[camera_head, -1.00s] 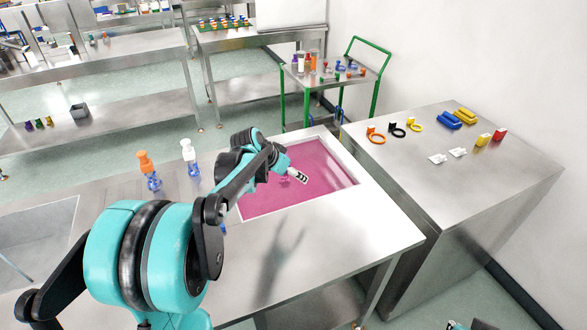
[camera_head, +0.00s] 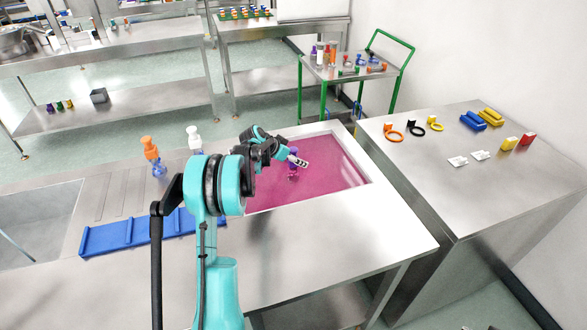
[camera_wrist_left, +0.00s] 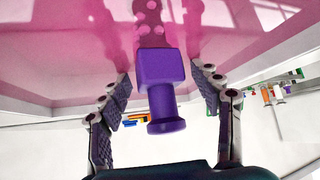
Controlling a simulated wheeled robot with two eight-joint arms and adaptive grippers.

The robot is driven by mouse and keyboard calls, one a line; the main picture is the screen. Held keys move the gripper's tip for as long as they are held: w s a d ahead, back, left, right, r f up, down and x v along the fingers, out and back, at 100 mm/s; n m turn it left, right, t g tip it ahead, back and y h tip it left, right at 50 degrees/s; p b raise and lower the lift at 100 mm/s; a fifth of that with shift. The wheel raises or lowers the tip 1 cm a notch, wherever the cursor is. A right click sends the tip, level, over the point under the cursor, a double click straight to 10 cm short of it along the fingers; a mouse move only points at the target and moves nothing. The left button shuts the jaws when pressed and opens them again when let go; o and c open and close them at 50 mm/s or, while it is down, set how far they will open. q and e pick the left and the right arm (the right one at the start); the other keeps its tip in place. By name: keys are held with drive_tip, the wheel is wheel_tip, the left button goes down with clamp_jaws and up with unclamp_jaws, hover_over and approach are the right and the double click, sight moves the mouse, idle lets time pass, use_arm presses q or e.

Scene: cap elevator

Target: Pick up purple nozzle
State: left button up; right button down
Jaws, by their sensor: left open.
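The purple nozzle (camera_wrist_left: 160,88) is in the middle of the left wrist view, with a blocky body and a flared round end towards the camera. In the head view a small purple shape (camera_head: 293,168) shows beside my left gripper (camera_head: 299,161), over the pink basin (camera_head: 330,178). In the wrist view my left gripper (camera_wrist_left: 165,92) is open, with one finger on each side of the nozzle and a gap on both sides. My right gripper is not in view.
An orange-topped bottle (camera_head: 151,152) and a white-topped bottle (camera_head: 195,140) stand left of the basin. A blue tray (camera_head: 125,234) lies on the counter. The side table (camera_head: 470,190) holds rings, blue and yellow blocks and white pieces. The counter in front of the basin is clear.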

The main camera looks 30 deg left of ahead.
use_arm(q)
drive_tip(key=shift+x, duration=1.25)
drive_tip(key=shift+s+r, duration=0.1)
clamp_jaws()
drive_tip(key=shift+r, duration=0.15)
drive_tip(key=shift+r, duration=0.3)
drive_tip(key=s+d+r+p, duration=0.5)
drive_tip(key=d+r, duration=0.5)
drive_tip(key=shift+d, duration=0.2)
drive_tip(key=shift+s, duration=0.1)
